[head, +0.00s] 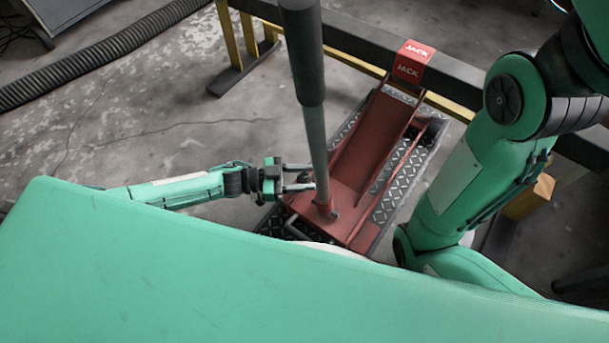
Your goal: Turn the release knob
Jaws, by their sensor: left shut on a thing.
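The red floor jack (352,205) lies on the concrete with its ramp-like arm rising to a red end block marked JACK (413,64). Its long grey handle (315,140) with a dark grip stands up from a red socket (326,208). My left gripper (305,178) reaches in from the left, low beside the handle. Its fingers point right and are shut on a small dark part, seemingly the release knob, mostly hidden by fingers and handle. My right arm shows at the right; its gripper is out of view.
A dark beam with yellow legs (230,35) runs behind the jack. A ribbed black hose (100,55) lies on the floor at the upper left. The concrete floor left of the jack (150,120) is clear. My green body fills the foreground.

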